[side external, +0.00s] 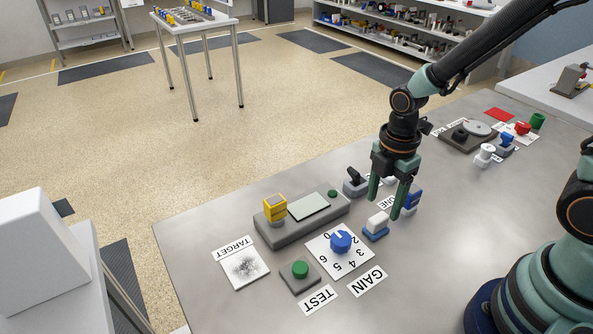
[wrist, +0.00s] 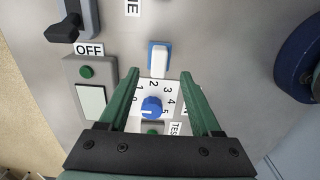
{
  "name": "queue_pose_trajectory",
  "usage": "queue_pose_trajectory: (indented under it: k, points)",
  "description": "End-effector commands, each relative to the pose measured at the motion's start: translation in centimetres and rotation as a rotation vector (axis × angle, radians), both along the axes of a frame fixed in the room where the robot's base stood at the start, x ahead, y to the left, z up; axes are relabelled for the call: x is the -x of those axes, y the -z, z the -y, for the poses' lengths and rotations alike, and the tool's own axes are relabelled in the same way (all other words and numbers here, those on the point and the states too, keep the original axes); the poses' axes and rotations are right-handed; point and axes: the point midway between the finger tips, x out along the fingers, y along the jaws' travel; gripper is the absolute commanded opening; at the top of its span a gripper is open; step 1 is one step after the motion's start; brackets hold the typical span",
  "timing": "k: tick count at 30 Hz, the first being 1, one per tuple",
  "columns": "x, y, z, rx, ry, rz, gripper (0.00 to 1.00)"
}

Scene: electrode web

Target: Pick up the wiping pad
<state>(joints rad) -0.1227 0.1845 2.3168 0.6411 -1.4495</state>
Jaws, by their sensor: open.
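A small block with a white top and a blue base (side external: 377,226), which looks like the wiping pad, lies on the grey metal table below my gripper (side external: 386,204). My gripper is open, empty and pointing down, with its green fingers above the table. In the wrist view the white-and-blue block (wrist: 158,57) shows just beyond the gap between the fingertips (wrist: 160,75), roughly centred between them. The fingers do not appear to touch it. A white TARGET card (side external: 243,267) with a dark smudge lies at the left.
The blue GAIN knob (side external: 341,241) on its number card stands close in front of the block. A grey base (side external: 297,219) with a yellow block and a green TEST button (side external: 300,269) are nearby. A blue-and-white item (side external: 412,200) stands behind the right finger.

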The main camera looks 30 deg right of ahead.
Motion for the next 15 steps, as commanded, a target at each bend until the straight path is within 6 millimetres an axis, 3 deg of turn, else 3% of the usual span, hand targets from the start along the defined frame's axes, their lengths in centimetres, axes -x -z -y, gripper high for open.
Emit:
queue_pose_trajectory:
  k: [7, 15]
  points:
    - [0.0, 1.5, 0.0, 0.000, 0.001, -0.003, 0.65]
    - [-0.1, 4.8, 0.1, 0.000, 0.001, -0.004, 0.65]
